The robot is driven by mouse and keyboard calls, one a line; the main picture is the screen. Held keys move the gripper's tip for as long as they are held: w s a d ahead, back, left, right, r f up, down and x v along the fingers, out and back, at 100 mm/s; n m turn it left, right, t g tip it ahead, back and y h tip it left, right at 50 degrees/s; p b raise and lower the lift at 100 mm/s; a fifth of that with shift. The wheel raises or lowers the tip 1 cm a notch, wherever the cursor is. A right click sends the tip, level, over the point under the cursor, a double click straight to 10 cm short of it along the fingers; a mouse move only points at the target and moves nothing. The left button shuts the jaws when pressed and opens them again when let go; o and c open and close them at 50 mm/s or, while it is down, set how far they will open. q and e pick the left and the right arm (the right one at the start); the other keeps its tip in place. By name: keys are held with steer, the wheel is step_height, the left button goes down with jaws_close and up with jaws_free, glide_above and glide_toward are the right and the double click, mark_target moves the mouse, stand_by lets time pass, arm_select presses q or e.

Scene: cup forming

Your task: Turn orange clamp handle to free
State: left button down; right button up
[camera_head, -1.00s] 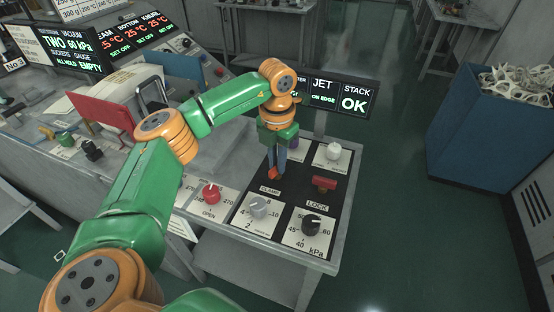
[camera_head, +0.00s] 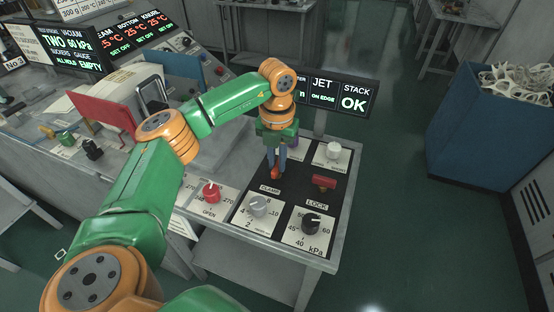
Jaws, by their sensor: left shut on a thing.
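The orange clamp handle (camera_head: 275,173) stands on the black control panel (camera_head: 294,191), just above the CLAMP label. My left gripper (camera_head: 276,164) points down from above and is shut on the handle, its grey fingers on either side of it. The fingers hide part of the handle, so its exact angle is hard to tell. My right gripper is not in view.
Near the handle are a red LOCK handle (camera_head: 323,182), a grey knob (camera_head: 258,206), a black kPa knob (camera_head: 311,225), a white knob (camera_head: 333,152) and a red knob (camera_head: 211,193). A display (camera_head: 340,95) stands behind. A blue bin (camera_head: 490,140) is at right.

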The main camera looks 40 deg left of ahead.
mark_target(277, 164)
arm_select(q)
steer(key=c, duration=0.9)
jaws_free()
steer(key=shift+o, duration=0.2)
step_height(277, 164, up, 7)
steer(key=shift+r+b, duration=0.1)
steer(key=shift+b, duration=0.55)
